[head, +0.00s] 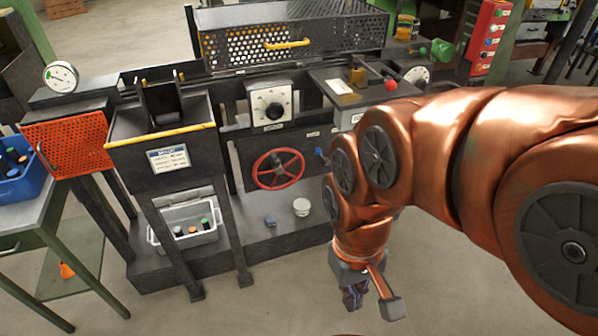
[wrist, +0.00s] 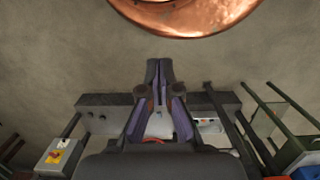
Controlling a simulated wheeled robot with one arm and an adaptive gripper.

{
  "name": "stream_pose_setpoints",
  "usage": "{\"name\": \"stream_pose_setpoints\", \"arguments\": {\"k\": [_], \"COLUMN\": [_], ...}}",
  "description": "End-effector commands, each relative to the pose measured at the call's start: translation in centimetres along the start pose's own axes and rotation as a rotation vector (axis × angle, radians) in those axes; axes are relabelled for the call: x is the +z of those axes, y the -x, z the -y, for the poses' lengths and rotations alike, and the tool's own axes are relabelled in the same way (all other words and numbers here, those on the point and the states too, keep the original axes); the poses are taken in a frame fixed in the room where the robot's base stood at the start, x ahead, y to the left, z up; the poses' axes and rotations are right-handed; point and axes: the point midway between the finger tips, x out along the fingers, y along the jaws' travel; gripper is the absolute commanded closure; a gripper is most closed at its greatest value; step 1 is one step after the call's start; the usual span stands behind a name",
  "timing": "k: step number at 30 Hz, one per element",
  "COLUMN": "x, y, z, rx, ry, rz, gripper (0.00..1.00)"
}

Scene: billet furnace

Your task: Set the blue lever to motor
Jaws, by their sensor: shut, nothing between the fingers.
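A small blue knob (head: 319,152), which looks like the end of the blue lever, shows on the dark front panel right of the red handwheel. My arm covers the area just right of it, so the lever's full shape and any motor label cannot be read. My gripper (head: 353,296) hangs low in front of the machine, below and right of the knob and apart from it. In the wrist view my gripper (wrist: 159,68) has its fingertips together with nothing between them. The lever cannot be made out in the wrist view.
The red handwheel (head: 278,169) is on the front panel. A dark plinth (head: 265,250) carries a grey tray (head: 187,238), a white pot (head: 301,207) and a small blue-grey item (head: 270,220). A green-framed table (head: 35,210) stands left. Bare floor lies in front.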

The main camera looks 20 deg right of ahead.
Motion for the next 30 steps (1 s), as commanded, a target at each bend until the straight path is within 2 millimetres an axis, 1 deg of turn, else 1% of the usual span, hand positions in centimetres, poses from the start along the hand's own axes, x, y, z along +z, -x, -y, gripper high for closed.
{"name": "stream_pose_setpoints", "arguments": {"k": [12, 14, 16, 17, 20, 21, 23, 24, 26, 27, 29, 30], "x": [-0.1, -0.5, -1.7, -2.6, -6.9, -9.1, -12.6, -14.8, -17.9, -19.9, -22.7, -24.5], "y": [0.0, -0.2, -0.6, -0.8, -1.5, -1.6, -1.8, -1.6, -1.3, -0.9, -0.3, 0.1], "z": [0.0, -0.3, -1.1, -1.6, -4.7, -6.4, -9.4, -11.6, -14.8, -16.9, -20.0, -21.9], "rx": [0.001, 0.006, 0.022, 0.035, 0.107, 0.147, 0.221, 0.277, 0.364, 0.423, 0.516, 0.576], "ry": [0.000, -0.002, -0.005, -0.007, -0.009, -0.004, 0.008, 0.023, 0.054, 0.079, 0.123, 0.159], "rz": [-0.001, -0.009, -0.034, -0.054, -0.153, -0.203, -0.277, -0.328, -0.393, -0.436, -0.492, -0.524], "gripper": [1.00, 1.00, 1.00, 1.00, 1.00, 1.00, 1.00, 1.00, 1.00, 1.00, 1.00, 1.00]}}
